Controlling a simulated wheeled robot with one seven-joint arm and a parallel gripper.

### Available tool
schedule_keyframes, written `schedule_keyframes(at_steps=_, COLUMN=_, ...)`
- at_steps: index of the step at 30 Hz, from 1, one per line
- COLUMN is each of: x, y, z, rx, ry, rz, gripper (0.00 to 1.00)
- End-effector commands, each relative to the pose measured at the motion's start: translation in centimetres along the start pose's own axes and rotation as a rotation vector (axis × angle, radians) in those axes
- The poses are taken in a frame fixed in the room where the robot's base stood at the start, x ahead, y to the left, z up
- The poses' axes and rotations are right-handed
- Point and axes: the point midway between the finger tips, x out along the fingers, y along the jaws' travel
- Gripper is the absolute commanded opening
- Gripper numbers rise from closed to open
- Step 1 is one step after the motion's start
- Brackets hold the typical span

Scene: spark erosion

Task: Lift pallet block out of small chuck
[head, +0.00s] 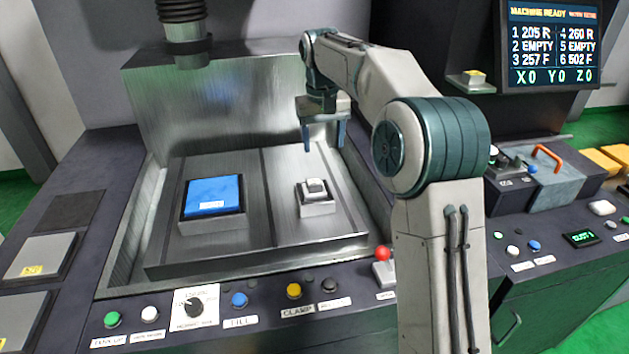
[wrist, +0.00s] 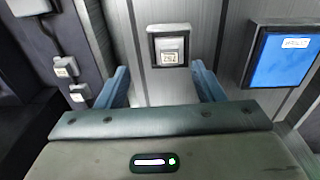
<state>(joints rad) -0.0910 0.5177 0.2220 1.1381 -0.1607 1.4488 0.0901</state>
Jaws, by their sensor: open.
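A small pale metal pallet block (head: 315,186) sits in the small square chuck (head: 317,207) on the right part of the machine's work table. In the wrist view the block (wrist: 170,51) shows a small printed label, and the dark chuck rim (wrist: 153,50) frames it. My gripper (head: 324,148) hangs above and slightly behind the block in the head view, with its blue fingers pointing down. In the wrist view my gripper (wrist: 161,82) has its fingers spread wide, with the block seen between and beyond them. It is open and empty, apart from the block.
A metal back wall (head: 195,110) rises behind, and a dark tool head (head: 186,35) hangs at upper left. A button panel with a red-knobbed lever (head: 383,254) runs along the front.

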Motion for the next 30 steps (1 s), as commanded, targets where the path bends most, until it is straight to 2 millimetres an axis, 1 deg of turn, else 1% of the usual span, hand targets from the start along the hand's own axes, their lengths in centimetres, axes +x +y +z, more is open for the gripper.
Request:
schedule_keyframes(at_steps=1, x=0.1, y=-0.3, z=-1.6, rx=-0.002, ry=-0.010, rz=-0.009, gripper=0.62)
schedule_keyframes(at_steps=3, x=0.4, y=-0.7, z=-3.1, rx=-0.002, ry=-0.022, rz=-0.020, gripper=0.62)
schedule_keyframes(at_steps=6, x=1.0, y=-0.9, z=-4.8, rx=0.001, ry=-0.037, rz=-0.031, gripper=0.62)
schedule_keyframes(at_steps=10, x=1.6, y=-1.1, z=-6.0, rx=0.005, ry=-0.048, rz=-0.042, gripper=0.62)
schedule_keyframes(at_steps=14, x=2.2, y=-1.1, z=-6.4, rx=0.007, ry=-0.053, rz=-0.047, gripper=0.62)
schedule_keyframes(at_steps=16, x=3.1, y=-1.2, z=-6.4, rx=0.008, ry=-0.056, rz=-0.047, gripper=0.62)
schedule_keyframes(at_steps=24, x=8.0, y=-1.4, z=-6.0, rx=0.008, ry=-0.057, rz=-0.046, gripper=0.62)
schedule_keyframes(at_steps=27, x=9.4, y=-1.5, z=-6.0, rx=0.008, ry=-0.055, rz=-0.046, gripper=0.62)
schedule_keyframes(at_steps=30, x=10.2, y=-1.5, z=-5.9, rx=0.007, ry=-0.053, rz=-0.047, gripper=0.62)
